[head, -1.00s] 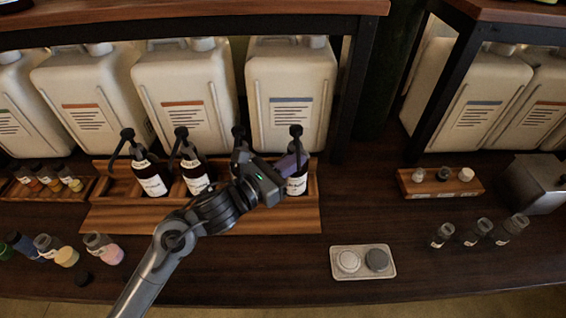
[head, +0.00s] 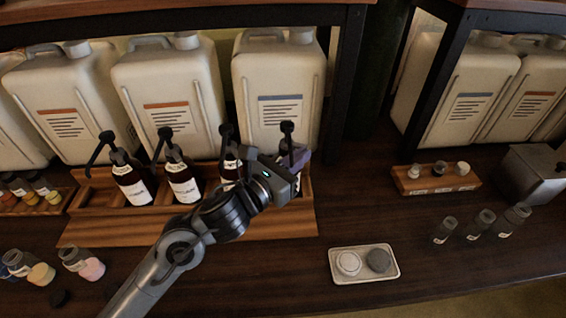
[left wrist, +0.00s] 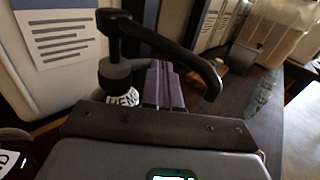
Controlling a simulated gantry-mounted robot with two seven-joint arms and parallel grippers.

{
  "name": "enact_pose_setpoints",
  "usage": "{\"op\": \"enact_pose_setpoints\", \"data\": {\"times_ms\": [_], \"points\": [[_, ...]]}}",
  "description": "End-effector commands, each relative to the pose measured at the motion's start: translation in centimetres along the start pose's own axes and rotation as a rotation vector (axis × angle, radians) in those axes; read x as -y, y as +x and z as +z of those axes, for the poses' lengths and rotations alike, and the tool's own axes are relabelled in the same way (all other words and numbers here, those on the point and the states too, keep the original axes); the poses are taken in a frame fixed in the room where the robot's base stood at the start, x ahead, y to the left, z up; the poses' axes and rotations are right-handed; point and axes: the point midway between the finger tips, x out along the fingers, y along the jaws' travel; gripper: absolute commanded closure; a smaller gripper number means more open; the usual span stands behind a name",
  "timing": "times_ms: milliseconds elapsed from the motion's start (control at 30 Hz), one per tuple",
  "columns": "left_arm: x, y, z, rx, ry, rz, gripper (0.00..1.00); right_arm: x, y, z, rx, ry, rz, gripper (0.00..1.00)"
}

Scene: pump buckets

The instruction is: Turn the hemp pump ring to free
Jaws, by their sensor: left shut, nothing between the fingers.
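The hemp pump's black ring and head (left wrist: 115,72) are in the left wrist view, above a white collar with partly readable lettering. Its black spout (left wrist: 175,48) reaches to the right over my fingers. In the head view the same pump's head (head: 288,130) rises at the right end of the wooden rack (head: 190,228), its bottle mostly hidden behind my gripper. My left gripper (head: 298,156) is shut and empty at this pump. In the left wrist view its purple fingers (left wrist: 162,85) are close beside the ring; I cannot tell whether they touch. My right gripper is not in view.
Other dark pump bottles (head: 182,183) stand to the left in the rack. Large white canisters (head: 275,90) stand close behind. A tray (head: 372,278) with two round lids lies front right, and small jars (head: 480,224) stand further right. The dark table between is clear.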

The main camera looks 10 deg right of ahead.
Motion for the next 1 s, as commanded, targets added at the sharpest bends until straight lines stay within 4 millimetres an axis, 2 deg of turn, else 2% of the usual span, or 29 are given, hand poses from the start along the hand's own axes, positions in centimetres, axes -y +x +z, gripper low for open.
{"op": "enact_pose_setpoints", "data": {"times_ms": [733, 1000], "points": [[0.1, 0.3, 0.0, 0.0, 0.0, 0.001, 1.0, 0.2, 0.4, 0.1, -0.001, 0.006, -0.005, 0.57], [1.2, -0.8, -0.1, 0.0, 0.002, -0.008, 1.0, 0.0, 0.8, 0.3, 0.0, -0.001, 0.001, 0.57]]}}
